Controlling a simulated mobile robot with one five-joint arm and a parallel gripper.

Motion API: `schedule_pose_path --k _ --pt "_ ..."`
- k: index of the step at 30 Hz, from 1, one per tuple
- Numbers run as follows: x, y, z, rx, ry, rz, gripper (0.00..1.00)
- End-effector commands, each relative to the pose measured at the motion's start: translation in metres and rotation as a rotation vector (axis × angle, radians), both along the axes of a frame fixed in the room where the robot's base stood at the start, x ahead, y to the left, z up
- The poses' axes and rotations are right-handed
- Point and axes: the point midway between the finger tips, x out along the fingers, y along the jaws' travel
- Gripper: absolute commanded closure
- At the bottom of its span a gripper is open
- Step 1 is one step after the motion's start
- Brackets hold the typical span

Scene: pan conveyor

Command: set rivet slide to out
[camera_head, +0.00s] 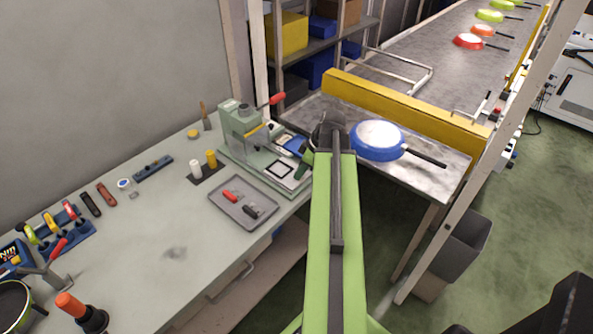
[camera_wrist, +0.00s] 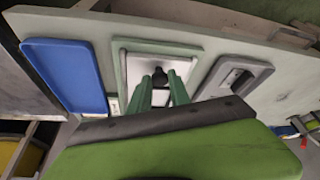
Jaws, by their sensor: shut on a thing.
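The green riveting press (camera_head: 240,125) stands on the bench, with a pale base plate reaching toward me. In the wrist view a silver slide plate (camera_wrist: 185,48) sits in a green frame in the middle of that base. A small black knob (camera_wrist: 158,72) stands on the slide. My gripper (camera_wrist: 161,88) is shut on the knob, one green finger on each side. In the head view my arm hides most of the slide, and my gripper (camera_head: 303,165) shows only in part. I cannot tell how far the slide is drawn out.
A blue tray (camera_wrist: 68,75) and a grey-framed recess (camera_wrist: 232,75) flank the slide. A blue pan (camera_head: 376,140) lies on the conveyor end right of my arm. A grey tray (camera_head: 225,212) with red and black pieces lies before the press. The bench front is mostly clear.

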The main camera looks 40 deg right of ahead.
Motion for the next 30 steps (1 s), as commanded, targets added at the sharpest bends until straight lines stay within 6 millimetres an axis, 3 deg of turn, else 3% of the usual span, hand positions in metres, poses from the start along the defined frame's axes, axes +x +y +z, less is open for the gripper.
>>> schedule_pose_path --k 3,4,6,15,30 --pt "-0.002 0.000 -0.001 -0.005 0.011 0.001 1.00" --pt "-0.002 0.000 -0.001 -0.005 0.011 0.002 0.74" --pt "-0.001 0.001 -0.001 -0.005 0.011 0.004 0.68" --pt "0.001 0.005 0.006 -0.003 0.007 0.012 0.68" --pt "-0.037 -0.014 0.116 -0.003 0.007 0.009 0.68"
